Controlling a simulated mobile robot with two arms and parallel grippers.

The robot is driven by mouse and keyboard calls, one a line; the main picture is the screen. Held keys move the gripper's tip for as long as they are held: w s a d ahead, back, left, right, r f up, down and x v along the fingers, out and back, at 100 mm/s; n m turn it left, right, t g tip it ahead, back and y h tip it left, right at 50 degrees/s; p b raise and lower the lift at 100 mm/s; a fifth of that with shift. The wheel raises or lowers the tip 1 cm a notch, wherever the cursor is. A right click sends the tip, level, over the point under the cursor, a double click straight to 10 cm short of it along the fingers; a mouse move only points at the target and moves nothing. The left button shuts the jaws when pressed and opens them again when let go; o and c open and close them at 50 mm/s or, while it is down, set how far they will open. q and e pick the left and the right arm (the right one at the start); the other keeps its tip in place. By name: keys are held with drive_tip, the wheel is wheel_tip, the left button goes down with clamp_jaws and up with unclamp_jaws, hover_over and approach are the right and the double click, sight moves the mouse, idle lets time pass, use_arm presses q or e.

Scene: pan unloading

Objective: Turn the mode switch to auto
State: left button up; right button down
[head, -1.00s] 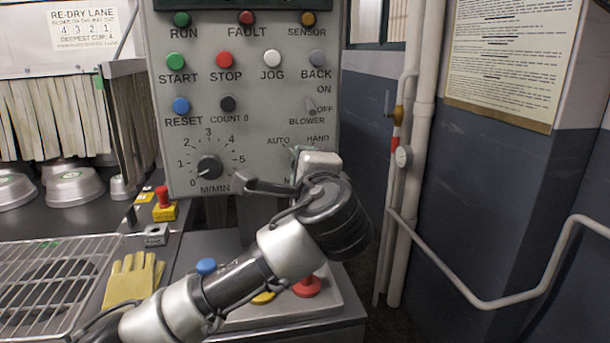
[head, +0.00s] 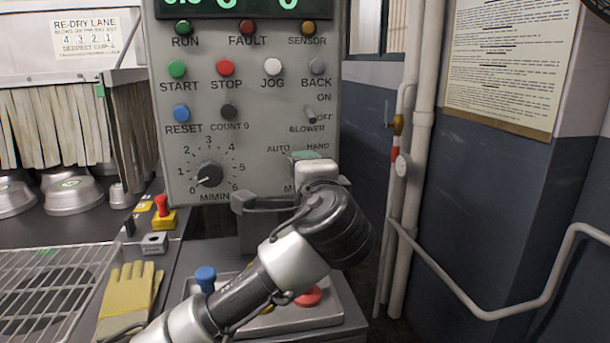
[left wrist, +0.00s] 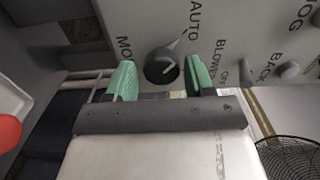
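The mode switch is a dark round knob (left wrist: 162,68) on the grey control panel (head: 260,150), beside the AUTO label in the left wrist view. In the head view my left gripper covers the knob, below the AUTO and HAND labels. My left gripper (left wrist: 160,80) is open, with one green finger on each side of the knob. It also shows in front of the panel in the head view (head: 304,156). A gap shows on both sides of the knob. A pale line near the knob lies toward AUTO, but I cannot read its setting surely. My right gripper is not in view.
The M/MIN dial (head: 208,175) and the blower switch (head: 312,114) are close to my left gripper. Below are a yellow glove (head: 130,290), a wire rack (head: 50,285) and a blue-topped button (head: 205,275). Pipes (head: 410,170) stand to the right.

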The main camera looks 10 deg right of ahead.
use_arm(q)
drive_tip(key=shift+o, duration=0.8)
drive_tip(key=s, duration=1)
drive_tip(key=shift+s+b, duration=0.3)
drive_tip(key=shift+s, duration=0.1)
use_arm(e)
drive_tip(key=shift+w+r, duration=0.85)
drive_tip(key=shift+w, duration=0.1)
